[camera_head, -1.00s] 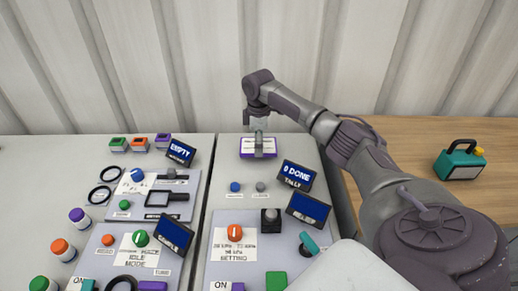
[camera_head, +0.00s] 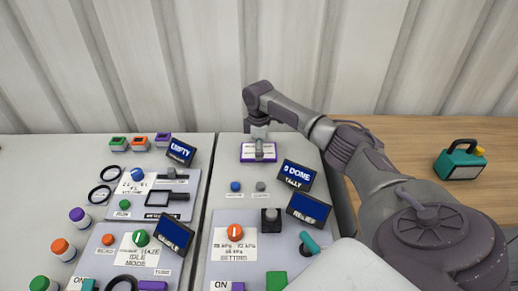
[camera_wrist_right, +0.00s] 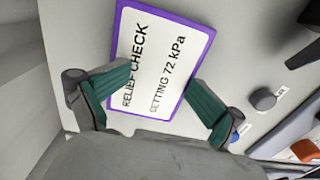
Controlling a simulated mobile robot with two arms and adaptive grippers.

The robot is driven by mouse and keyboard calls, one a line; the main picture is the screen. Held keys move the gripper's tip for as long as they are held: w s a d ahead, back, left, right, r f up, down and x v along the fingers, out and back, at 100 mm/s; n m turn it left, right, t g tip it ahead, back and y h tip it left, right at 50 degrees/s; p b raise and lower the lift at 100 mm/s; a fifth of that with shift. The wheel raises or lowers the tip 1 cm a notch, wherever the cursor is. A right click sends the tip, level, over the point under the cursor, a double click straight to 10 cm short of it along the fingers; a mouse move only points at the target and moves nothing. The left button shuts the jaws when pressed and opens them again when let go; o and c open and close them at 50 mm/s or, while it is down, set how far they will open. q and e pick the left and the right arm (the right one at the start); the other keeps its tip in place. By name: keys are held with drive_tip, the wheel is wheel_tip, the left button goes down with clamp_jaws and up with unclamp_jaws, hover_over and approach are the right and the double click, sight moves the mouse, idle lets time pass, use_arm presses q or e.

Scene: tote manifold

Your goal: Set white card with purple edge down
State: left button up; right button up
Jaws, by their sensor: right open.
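The white card with a purple edge (camera_head: 247,153) lies at the back of the right grey panel, below my right gripper (camera_head: 260,155). In the right wrist view the card (camera_wrist_right: 163,55) shows the text "RELIEF CHECK" and "SETTING 72 kPa". My right gripper (camera_wrist_right: 160,105) has its two green fingers spread, one to each side of the card's near part. It looks like the card rests on the grey surface; any small gap under it cannot be told. My left gripper is not in view.
A blue knob (camera_head: 235,187) and a grey knob (camera_head: 260,187) stand just in front of the card. The "0 DONE" tally screen (camera_head: 297,176) is to the right. A teal case (camera_head: 460,162) sits on the wooden table. Left of the card the panel is bare.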

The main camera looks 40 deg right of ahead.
drive_tip(key=shift+o, duration=0.6)
drive_tip(key=shift+r, duration=0.25)
drive_tip(key=shift+w+r, duration=0.1)
drive_tip(key=shift+r, duration=0.2)
wheel_tip(320, 180, up, 12)
drive_tip(key=shift+f, duration=0.25)
drive_tip(key=shift+f, duration=0.1)
